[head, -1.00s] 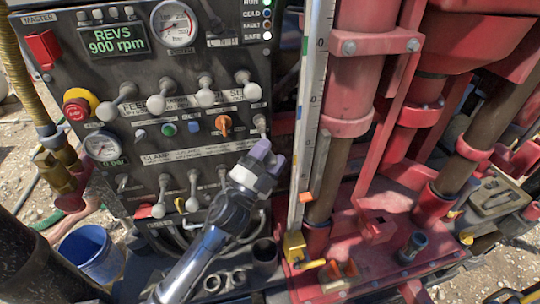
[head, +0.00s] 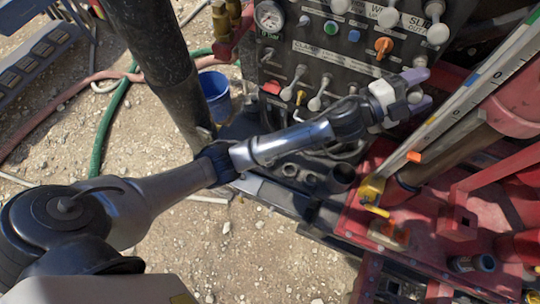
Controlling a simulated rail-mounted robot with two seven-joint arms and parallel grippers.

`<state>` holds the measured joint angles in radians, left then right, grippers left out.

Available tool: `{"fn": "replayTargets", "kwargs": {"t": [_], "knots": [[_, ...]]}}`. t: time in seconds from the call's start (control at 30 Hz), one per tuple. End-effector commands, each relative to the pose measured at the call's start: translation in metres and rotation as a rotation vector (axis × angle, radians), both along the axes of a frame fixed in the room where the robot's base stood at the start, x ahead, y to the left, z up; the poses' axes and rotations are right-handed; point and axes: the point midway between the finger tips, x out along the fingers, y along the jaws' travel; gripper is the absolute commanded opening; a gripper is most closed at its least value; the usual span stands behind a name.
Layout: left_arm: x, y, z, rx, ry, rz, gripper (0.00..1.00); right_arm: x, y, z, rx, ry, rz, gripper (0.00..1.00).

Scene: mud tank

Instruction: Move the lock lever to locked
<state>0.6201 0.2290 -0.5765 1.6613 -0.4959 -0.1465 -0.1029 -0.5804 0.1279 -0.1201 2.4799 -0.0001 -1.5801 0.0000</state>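The dark control panel (head: 325,45) carries several levers with pale knobs. No label that I can read marks one as the lock lever, so I cannot tell which it is. A small pale knob (head: 420,62) sits at the panel's right edge, right of an orange knob (head: 384,46). My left gripper (head: 420,91) is just below that small knob, at the panel's lower right. Its purple fingers are spread apart, with nothing seen held between them. Its wrist hides part of the panel's lower right. My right gripper is out of view.
Lower levers with pale grips (head: 299,71) stand left of the gripper. A blue bucket (head: 216,95) and hoses (head: 110,120) lie on open gravel at left.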

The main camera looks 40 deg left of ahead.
Motion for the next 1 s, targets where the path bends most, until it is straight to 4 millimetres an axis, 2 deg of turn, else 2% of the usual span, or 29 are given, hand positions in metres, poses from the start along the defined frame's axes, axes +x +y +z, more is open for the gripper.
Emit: {"fn": "replayTargets", "kwargs": {"t": [0.03, 0.47, 0.5, 0.53, 1.0], "knots": [[0.000, 0.001, 0.011, -0.007, 0.023, 0.002, 0.59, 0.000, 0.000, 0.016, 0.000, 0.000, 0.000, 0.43], [0.006, 0.003, 0.031, -0.078, 0.220, 0.000, 0.59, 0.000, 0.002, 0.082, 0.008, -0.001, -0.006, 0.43], [-0.003, 0.007, 0.016, -0.077, 0.219, 0.000, 0.59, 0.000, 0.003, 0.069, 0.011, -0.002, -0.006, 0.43], [-0.008, 0.011, 0.013, -0.077, 0.219, 0.000, 0.59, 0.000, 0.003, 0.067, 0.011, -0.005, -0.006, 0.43], [-0.087, 0.050, -0.008, -0.077, 0.216, 0.000, 0.59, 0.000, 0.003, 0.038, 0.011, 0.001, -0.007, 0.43]]}}
